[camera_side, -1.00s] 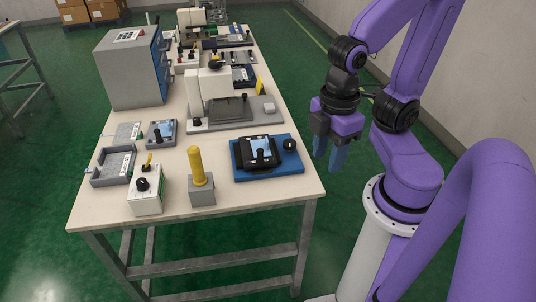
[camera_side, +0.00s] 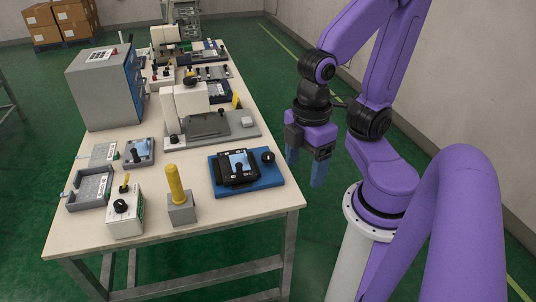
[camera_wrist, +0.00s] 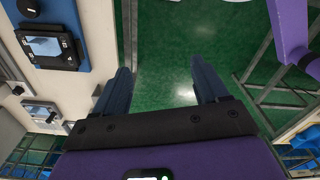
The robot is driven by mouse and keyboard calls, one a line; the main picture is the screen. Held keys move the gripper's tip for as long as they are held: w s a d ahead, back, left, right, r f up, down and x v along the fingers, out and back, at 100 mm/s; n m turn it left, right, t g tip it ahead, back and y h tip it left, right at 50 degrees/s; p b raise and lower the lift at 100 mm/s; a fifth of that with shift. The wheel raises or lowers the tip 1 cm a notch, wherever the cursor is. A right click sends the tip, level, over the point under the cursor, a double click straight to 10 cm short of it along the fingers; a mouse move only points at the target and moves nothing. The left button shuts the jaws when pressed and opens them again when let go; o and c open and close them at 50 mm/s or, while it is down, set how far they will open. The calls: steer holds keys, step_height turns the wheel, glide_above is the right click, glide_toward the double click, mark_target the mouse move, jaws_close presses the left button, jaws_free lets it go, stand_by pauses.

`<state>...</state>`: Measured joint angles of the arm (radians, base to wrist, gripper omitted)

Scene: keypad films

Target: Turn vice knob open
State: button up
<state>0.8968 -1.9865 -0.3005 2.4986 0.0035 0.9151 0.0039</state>
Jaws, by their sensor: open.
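The blue vice base (camera_side: 278,178) lies at the table's near right corner, with a black device with a pale screen (camera_side: 238,163) set in it. The black round vice knob (camera_side: 268,157) is on the base's right end. In the wrist view the knob (camera_wrist: 28,8) is at the top left corner, above the device (camera_wrist: 50,46). My gripper (camera_side: 305,167) is open and empty, fingers pointing down. It hangs just off the table's right edge, to the right of the knob and apart from it. In the wrist view only green floor shows between the fingers (camera_wrist: 160,68).
A yellow post on a grey block (camera_side: 177,192) and a white box with a black knob (camera_side: 124,212) stand left of the vice. A grey fixture with a white column (camera_side: 190,115) is behind it. Free floor lies right of the table.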

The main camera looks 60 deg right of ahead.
steer(key=w+d+m+g, duration=0.1)
steer(key=w+d+m, duration=0.2)
steer(key=w+m, duration=0.7)
steer(key=m+g+y, duration=0.1)
steer(key=m+y, duration=0.2)
steer(key=m, duration=1)
glide_above(268, 154)
steer(key=w+a, duration=0.1)
steer(key=a, duration=0.2)
step_height(268, 154, down, 2)
steer(key=d+f+m+t+y, duration=0.1)
steer(key=d+f+m, duration=0.2)
steer(key=d+m, duration=0.5)
steer(key=a+f, duration=0.1)
steer(key=f, duration=0.4)
steer(key=a+f+n, duration=0.1)
steer(key=a+f, duration=0.1)
steer(key=f, duration=0.3)
steer(key=s+a+f+n, duration=0.1)
steer(key=f, duration=0.4)
steer(key=shift+a+f, duration=0.1)
steer(key=shift+a, duration=0.15)
steer(key=shift+c, duration=0.4)
steer(key=c, duration=1)
